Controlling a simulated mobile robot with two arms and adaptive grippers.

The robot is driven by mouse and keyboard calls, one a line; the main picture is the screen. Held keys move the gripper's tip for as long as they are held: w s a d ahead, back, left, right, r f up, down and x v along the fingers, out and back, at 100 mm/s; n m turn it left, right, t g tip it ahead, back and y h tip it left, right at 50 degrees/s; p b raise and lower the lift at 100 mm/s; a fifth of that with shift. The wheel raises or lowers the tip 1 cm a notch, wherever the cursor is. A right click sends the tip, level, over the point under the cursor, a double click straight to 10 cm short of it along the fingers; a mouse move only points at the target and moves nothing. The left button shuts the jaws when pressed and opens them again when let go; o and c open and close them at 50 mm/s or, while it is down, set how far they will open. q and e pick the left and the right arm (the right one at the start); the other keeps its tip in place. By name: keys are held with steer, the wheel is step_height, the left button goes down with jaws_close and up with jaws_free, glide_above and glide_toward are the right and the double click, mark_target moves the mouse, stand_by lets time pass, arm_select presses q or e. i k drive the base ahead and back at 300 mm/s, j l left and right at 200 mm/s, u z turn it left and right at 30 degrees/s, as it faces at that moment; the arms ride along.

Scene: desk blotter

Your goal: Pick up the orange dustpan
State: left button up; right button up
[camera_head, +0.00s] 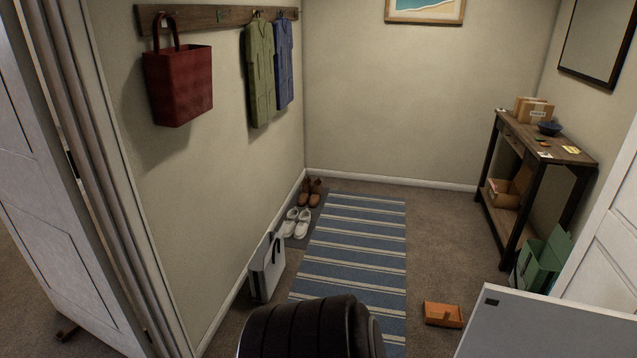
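An orange dustpan (443,315) lies on the brown carpet at the lower right, just right of the blue striped rug. It looks low and box-like, and its finer details are too small to tell. Nothing is touching it from above. Neither of my grippers shows in the head view, so I cannot see what they hold.
A black ribbed rounded form (312,328) and a white panel (550,328) fill the bottom edge. The striped rug (355,235) is clear; shoes (297,222) and a white bag (267,267) line the left wall.

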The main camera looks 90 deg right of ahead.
mark_target(436, 313)
steer(key=l+z, duration=0.1)
steer(key=z, duration=4.25)
steer(key=i+j+z, duration=0.25)
steer(key=j+z, duration=0.3)
steer(key=j, duration=0.15)
steer(key=i+j+z, duration=0.1)
steer(key=j+z, duration=0.15)
steer(key=j, duration=0.15)
steer(key=i+j+z, duration=0.1)
steer(key=j+z, duration=0.15)
steer(key=j, duration=0.15)
